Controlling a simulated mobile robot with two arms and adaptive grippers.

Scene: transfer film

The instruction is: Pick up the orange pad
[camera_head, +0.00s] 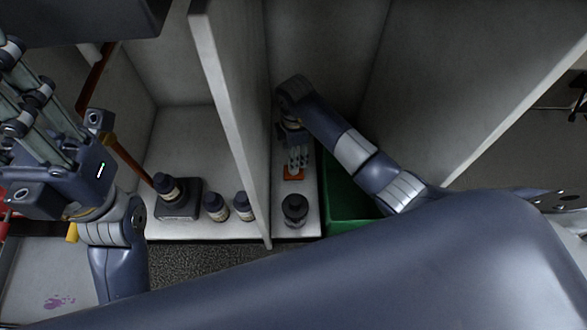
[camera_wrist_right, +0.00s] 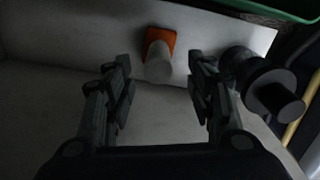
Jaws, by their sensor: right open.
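The orange pad (camera_head: 291,174) lies on the white shelf surface in the middle compartment in the head view, partly covered by my right gripper. In the right wrist view the orange pad (camera_wrist_right: 153,34) is near the top centre, with a pale cylinder (camera_wrist_right: 159,63) standing over its near part. My right gripper (camera_wrist_right: 160,84) is open and empty, its fingers on either side of the cylinder in the picture and short of the pad. In the head view the right gripper (camera_head: 298,157) points down at the pad. My left gripper (camera_head: 22,95) is at the far left, away from the pad; its opening is unclear.
A dark lidded jar (camera_head: 294,209) stands close to the pad; the jar (camera_wrist_right: 262,82) is beside the right finger in the wrist view. A grey divider (camera_head: 232,110) separates dark bottles (camera_head: 216,206) on the left. A green bin (camera_head: 345,200) is at the right.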

